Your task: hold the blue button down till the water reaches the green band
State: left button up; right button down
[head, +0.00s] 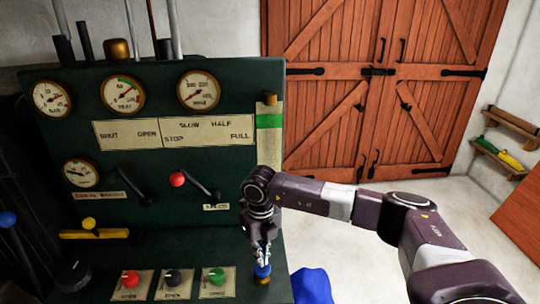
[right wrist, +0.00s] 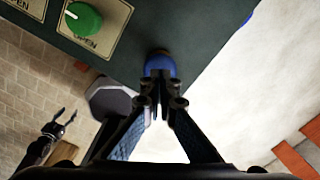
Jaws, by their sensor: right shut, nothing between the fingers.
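The blue button (head: 263,271) is at the front right of the dark green console, and its blue top also shows in the right wrist view (right wrist: 160,65). My right gripper (head: 262,260) points down with closed, empty fingers. Its tips (right wrist: 159,76) are at the button and appear to touch it; I cannot tell how far the button is pressed. The green band (head: 269,121) crosses the upper part of a pale upright gauge (head: 268,150) at the panel's right edge. I cannot make out a water line. My left gripper (right wrist: 62,122) shows open and empty in the right wrist view.
Red (head: 130,279), black (head: 173,277) and green (head: 216,275) knobs sit left of the button. A red-tipped lever (head: 178,179) and several dials are on the panel. A blue object (head: 312,287) stands right of the console. The floor towards the wooden doors (head: 385,90) is clear.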

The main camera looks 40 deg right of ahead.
jog(key=shift+f, duration=0.2)
jog(key=shift+f+b, duration=1.3)
jog(key=shift+f, duration=0.2)
jog(key=shift+r, duration=0.1)
dwell(6.2)
